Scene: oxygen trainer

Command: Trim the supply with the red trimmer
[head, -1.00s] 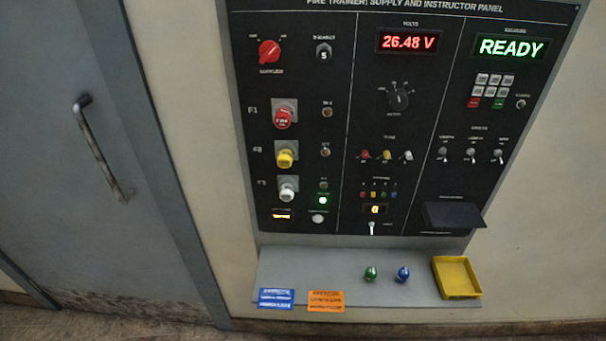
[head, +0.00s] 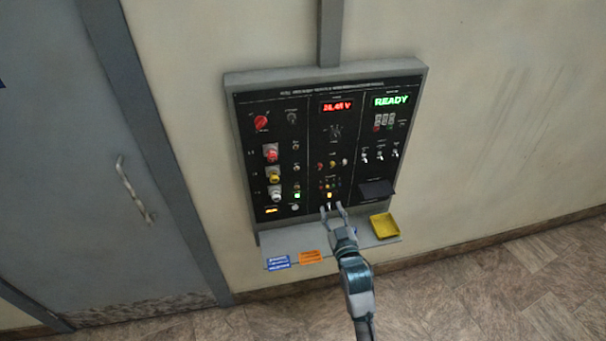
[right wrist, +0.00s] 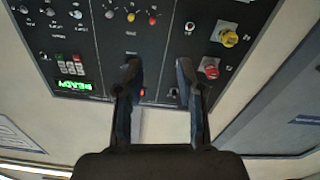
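The red trimmer (head: 320,166) is a small red knob at the left of a row with a yellow and a white knob, mid-panel. In the right wrist view, upside down, the red trimmer (right wrist: 152,19) is at the top, beyond the fingertips. My right gripper (head: 332,207) is open and empty, in front of the panel's lower middle and below the trimmer in the picture. Its two fingers (right wrist: 159,68) are spread apart in the wrist view. The red volts display (head: 337,107) is lit, its digits blurred. My left gripper is not in view.
A grey shelf (head: 290,245) below the panel carries a blue card (head: 278,262), an orange card (head: 310,257) and a yellow tray (head: 384,226). A black hood (head: 376,188) juts out at lower right. Larger red, yellow and white knobs line the panel's left. READY (head: 391,101) glows green.

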